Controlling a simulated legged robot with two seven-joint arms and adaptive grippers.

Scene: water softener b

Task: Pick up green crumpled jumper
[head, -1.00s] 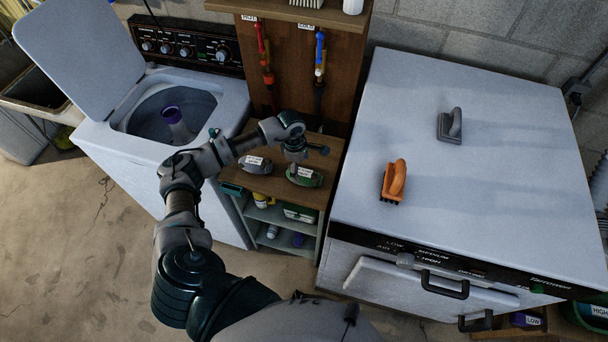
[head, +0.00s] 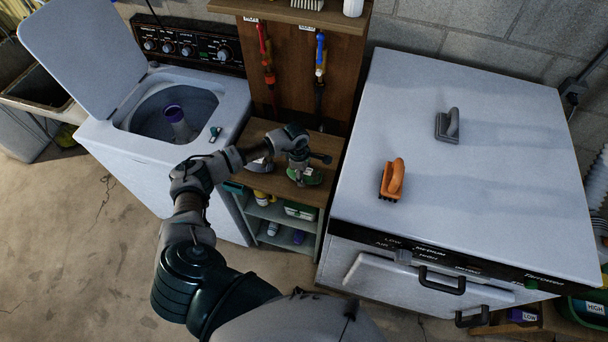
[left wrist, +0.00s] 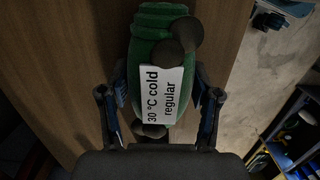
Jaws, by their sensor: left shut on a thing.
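The green crumpled jumper (left wrist: 150,60) is a small bundle with a white label reading "30 °C cold regular". It rests on the wooden top of the small shelf unit between the two machines, where it also shows in the head view (head: 313,178). My left gripper (head: 302,174) is over it from above. In the left wrist view its two fingers (left wrist: 163,105) stand on either side of the jumper and are shut on it. Dark round knobs cover parts of the jumper. My right gripper is not in view.
A grey bundle (head: 262,166) lies left of the jumper, partly behind my arm. The open washer (head: 158,160) stands left, with a purple-topped agitator (head: 175,116). The white dryer (head: 500,150) stands right, carrying an orange brush (head: 391,181) and a grey brush (head: 447,124). Shelves below hold bottles.

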